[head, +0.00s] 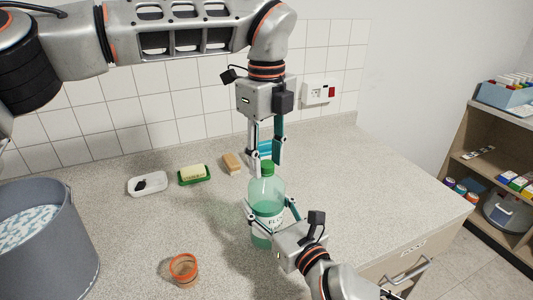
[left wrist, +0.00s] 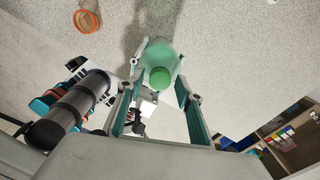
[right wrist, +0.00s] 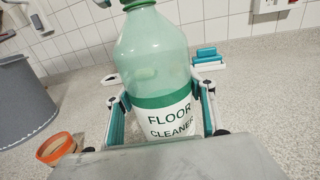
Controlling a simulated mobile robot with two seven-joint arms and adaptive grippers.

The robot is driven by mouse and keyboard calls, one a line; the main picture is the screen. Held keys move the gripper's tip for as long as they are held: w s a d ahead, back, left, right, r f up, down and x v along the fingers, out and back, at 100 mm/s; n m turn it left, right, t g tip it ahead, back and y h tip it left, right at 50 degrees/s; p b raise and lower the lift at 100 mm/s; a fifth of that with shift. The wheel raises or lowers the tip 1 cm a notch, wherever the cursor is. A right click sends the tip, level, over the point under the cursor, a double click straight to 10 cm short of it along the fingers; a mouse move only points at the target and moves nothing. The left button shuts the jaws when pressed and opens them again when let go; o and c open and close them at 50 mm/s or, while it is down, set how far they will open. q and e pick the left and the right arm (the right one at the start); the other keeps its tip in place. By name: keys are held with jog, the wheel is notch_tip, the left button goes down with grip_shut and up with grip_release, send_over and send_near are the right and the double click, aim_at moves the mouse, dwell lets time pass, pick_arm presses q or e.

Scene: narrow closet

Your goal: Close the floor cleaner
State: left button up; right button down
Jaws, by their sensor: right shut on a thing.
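The floor cleaner is a clear green bottle (head: 266,205) with a white label, standing upright on the counter. Its green cap (head: 267,168) sits on the bottle's mouth; the cap also shows in the left wrist view (left wrist: 160,78). From these views I cannot tell whether the cap is screwed tight. My left gripper (head: 266,158) points down from above, open, its fingers apart on either side of the cap's line and just above it. My right gripper (right wrist: 160,85) is shut on the bottle's body, a finger on each side near the label (right wrist: 168,115).
An orange-rimmed cup (head: 184,268) stands at the front, and a grey bucket (head: 75,245) at the left. A white dish (head: 147,190), a sponge in a green tray (head: 194,181) and a tan block (head: 233,164) lie behind. The counter right of the bottle is clear.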

pick_arm(q)
grip_shut()
jog(key=m, duration=0.6)
jog(key=shift+m, duration=0.4)
jog(key=m, duration=1.7)
jog(key=shift+m, duration=0.4)
jog(key=shift+o, duration=0.3)
grip_release()
jog(key=shift+f, duration=0.1)
jog(key=shift+r, duration=2.3)
